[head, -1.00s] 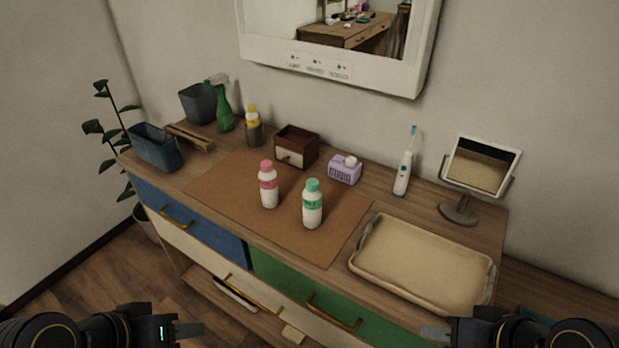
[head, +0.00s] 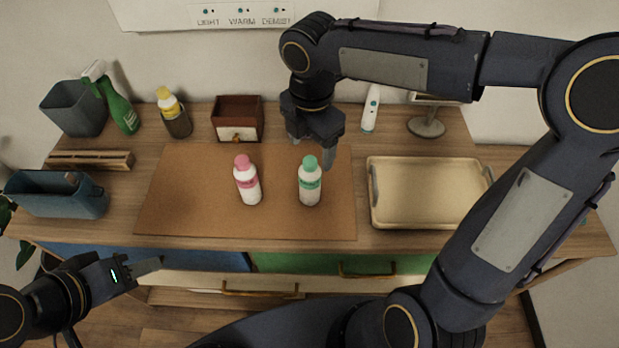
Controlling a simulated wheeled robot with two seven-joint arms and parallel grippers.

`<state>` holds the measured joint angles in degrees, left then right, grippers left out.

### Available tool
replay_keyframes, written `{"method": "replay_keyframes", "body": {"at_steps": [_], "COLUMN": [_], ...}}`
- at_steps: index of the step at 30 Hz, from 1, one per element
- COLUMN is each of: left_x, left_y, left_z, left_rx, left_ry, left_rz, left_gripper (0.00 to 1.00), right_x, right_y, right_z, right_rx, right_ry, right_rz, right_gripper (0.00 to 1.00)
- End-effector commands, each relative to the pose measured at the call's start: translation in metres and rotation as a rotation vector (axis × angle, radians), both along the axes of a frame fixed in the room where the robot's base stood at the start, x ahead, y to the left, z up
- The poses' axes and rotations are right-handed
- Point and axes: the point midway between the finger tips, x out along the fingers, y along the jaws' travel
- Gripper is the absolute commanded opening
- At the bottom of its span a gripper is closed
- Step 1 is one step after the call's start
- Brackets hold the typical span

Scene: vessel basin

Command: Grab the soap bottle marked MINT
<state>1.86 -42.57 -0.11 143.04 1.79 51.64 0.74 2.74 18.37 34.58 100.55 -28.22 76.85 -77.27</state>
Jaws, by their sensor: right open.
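A white bottle with a green cap and green label (head: 310,183) stands upright on the brown mat (head: 195,205). Its lettering is too small to read surely; green fits MINT. A white bottle with a pink cap and pink label (head: 247,182) stands upright to its left. My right gripper (head: 313,153) is open and points down, just behind and above the green-capped bottle. One fingertip shows close to the cap; I cannot tell if it touches. My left gripper (head: 148,268) is low at the left, in front of the dresser and away from both bottles; its jaw opening is unclear.
A beige tray (head: 425,217) lies right of the mat. Behind stand a small drawer box (head: 238,113), a yellow-capped bottle (head: 172,110), a green spray bottle (head: 121,108), an electric toothbrush (head: 371,108) and a mirror stand (head: 427,127). Blue-grey bins (head: 60,203) stand left.

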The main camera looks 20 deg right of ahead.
Motion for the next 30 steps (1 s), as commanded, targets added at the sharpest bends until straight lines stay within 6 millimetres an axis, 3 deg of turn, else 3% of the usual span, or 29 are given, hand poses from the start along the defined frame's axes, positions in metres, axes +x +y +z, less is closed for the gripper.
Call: {"method": "replay_keyframes", "body": {"at_steps": [18,27,30], "left_x": [0.0,0.0,0.0], "left_y": [0.0,0.0,0.0], "left_z": [0.001,0.001,0.001], "left_rx": [0.0,0.0,0.0], "left_ry": [0.0,0.0,0.0], "left_rz": [0.0,0.0,0.0], "left_gripper": [0.4,0.4,0.4], "right_x": [-0.001,-0.001,-0.001], "right_y": [0.002,0.003,0.003], "right_z": [-0.073,-0.079,-0.078], "right_rx": [-0.002,-0.002,-0.002], "right_ry": [0.007,0.005,0.005], "right_rz": [0.033,0.032,0.031], "right_gripper": [0.69,0.69,0.56]}}
